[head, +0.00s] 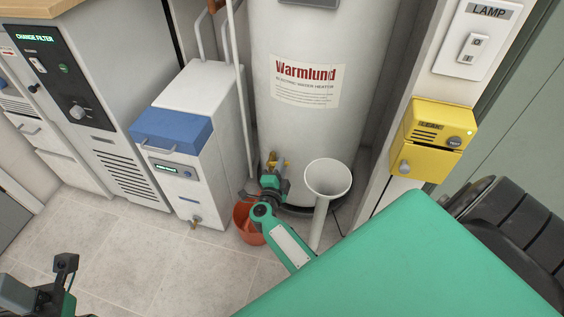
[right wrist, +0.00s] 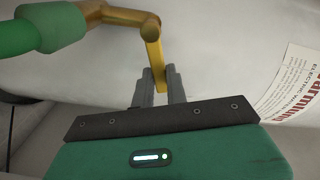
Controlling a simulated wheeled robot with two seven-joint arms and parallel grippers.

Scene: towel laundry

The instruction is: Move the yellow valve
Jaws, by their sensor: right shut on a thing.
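The yellow valve (head: 271,163) is on the lower front of the white water heater (head: 305,130). In the right wrist view the yellow valve handle (right wrist: 152,42) hangs down from a brass pipe, with a green fitting to its left. My right gripper (head: 273,178) is at the valve, and its two grey fingers (right wrist: 161,88) are shut on the end of the handle. In the head view my gripper hides part of the valve. My left gripper (head: 62,272) is at the lower left, away from the valve, and its jaw state is unclear.
An orange bucket (head: 243,222) stands on the floor below the valve. A white funnel-topped pipe (head: 327,179) stands just to its right. A white unit with a blue top (head: 172,132) is to the left. A yellow alarm box (head: 432,137) is on the right wall. The tiled floor at front left is clear.

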